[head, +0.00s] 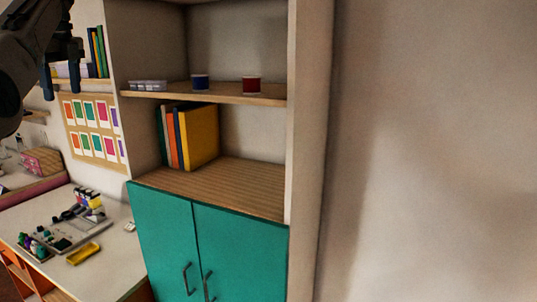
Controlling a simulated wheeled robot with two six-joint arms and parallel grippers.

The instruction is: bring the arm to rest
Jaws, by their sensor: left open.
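My left arm comes in at the top left, dark grey. My left gripper (62,74) points downward there, open and empty. It is in the air in front of the wall and small shelf, above the white table (118,243), and touches nothing that I can see. My right gripper is not in view. On the table are a grey bead board (72,234) with several small coloured pieces, and a yellow tray (84,254) beside it.
A tall cabinet with teal doors (240,255) stands in the middle. Its shelves hold several books (198,137), a blue cup (200,83) and a red cup (251,85). A card board (91,130) hangs on the wall at left. Bare wall fills the right.

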